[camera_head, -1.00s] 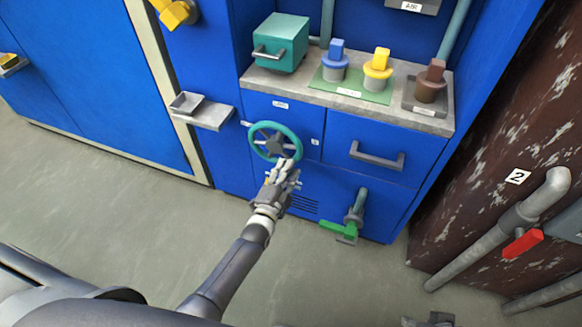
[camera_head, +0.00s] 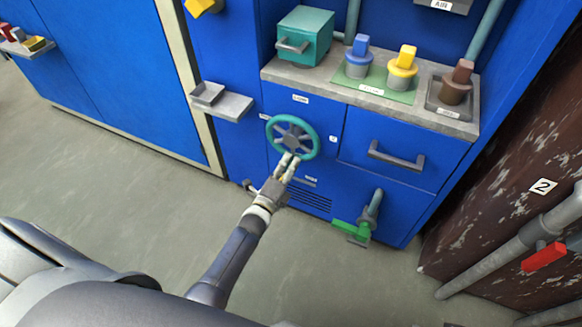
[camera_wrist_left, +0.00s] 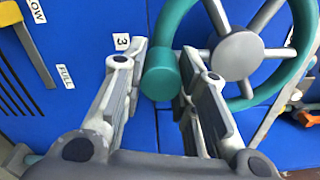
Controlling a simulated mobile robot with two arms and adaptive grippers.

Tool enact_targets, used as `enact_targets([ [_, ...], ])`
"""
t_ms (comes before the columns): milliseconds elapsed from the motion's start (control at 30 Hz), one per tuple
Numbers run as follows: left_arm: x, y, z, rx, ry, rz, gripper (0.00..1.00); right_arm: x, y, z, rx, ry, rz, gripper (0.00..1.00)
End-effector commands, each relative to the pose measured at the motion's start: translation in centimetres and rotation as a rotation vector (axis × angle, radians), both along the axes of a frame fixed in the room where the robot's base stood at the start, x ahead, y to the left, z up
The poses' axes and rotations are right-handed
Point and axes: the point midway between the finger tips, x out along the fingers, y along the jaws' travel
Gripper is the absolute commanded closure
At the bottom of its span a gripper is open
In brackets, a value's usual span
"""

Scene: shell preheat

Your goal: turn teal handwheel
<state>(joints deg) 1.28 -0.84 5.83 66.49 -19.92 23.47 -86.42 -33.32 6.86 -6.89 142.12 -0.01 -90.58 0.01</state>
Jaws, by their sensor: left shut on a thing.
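The teal handwheel (camera_head: 293,137) with grey spokes and hub is mounted on the blue cabinet front. My left gripper (camera_head: 290,160) is at the wheel's lower rim. In the left wrist view, the handwheel (camera_wrist_left: 238,56) fills the upper right. The fingers of my left gripper (camera_wrist_left: 165,72) stand on either side of a teal round-ended piece at the rim and are shut on it. The fingers partly hide the cabinet front behind. My right gripper does not show clearly.
A drawer handle (camera_head: 396,156) is right of the wheel, and a green-handled valve (camera_head: 352,230) is below right. A small grey shelf (camera_head: 222,102) sticks out to the left. A counter (camera_head: 440,118) above holds a teal box (camera_head: 305,36) and several coloured plugs.

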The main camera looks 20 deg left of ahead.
Motion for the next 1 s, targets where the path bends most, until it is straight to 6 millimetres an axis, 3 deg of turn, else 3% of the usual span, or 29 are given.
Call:
enact_targets([
  [500,-0.05,0.25,-0.13,0.022,0.003,0.002,1.0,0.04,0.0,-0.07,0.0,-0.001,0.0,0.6],
  [533,-0.05,0.25,-0.14,0.021,0.003,0.002,0.72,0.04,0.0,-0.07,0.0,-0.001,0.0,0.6],
  [700,-0.03,0.24,-0.1,0.021,0.002,0.002,0.51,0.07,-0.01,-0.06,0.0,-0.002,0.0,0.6],
  [1000,-0.06,0.21,-0.03,0.02,0.0,0.0,0.51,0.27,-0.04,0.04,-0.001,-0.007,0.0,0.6],
])
